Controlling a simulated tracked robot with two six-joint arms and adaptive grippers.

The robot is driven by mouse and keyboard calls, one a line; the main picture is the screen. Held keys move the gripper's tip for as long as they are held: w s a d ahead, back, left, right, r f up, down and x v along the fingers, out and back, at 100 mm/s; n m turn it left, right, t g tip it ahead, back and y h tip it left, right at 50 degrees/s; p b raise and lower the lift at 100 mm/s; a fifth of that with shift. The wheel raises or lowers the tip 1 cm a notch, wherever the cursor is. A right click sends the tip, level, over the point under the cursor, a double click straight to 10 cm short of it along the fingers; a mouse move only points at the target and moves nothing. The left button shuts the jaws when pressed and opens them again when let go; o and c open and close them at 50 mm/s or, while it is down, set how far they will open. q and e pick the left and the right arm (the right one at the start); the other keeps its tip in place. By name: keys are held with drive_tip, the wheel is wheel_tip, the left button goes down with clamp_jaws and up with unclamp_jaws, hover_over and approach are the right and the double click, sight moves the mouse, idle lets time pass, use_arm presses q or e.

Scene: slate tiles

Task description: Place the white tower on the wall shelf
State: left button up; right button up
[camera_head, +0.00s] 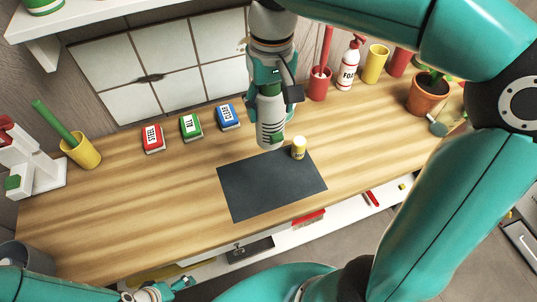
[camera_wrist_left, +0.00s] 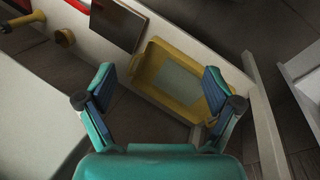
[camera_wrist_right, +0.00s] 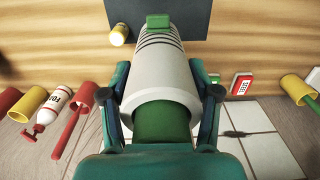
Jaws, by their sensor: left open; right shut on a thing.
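The white tower (camera_head: 271,132) is a pale cylinder with dark rings and green parts at both ends, seen best in the right wrist view (camera_wrist_right: 163,75). My right gripper (camera_head: 269,98) is shut around its sides and holds it near the back edge of the dark mat. In the head view the gripper hides its upper part, and I cannot tell whether it touches the table. The white wall shelf (camera_head: 47,27) is at the top left, partly cut off, with a green-and-white pot on it. My left gripper (camera_wrist_left: 157,88) is open and empty, low at the front left.
Red, green (camera_head: 190,126) and blue boxes line the back. A foam bottle (camera_head: 349,64), cups and a plant (camera_head: 428,92) stand right. A yellow tray (camera_wrist_left: 190,108) lies below my left gripper.

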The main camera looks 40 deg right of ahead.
wheel_tip(320, 180, down, 16)
drive_tip(key=shift+b, duration=0.45)
drive_tip(key=o, duration=1.3)
drive_tip(key=shift+c, duration=0.2)
drive_tip(key=shift+r, duration=0.15)
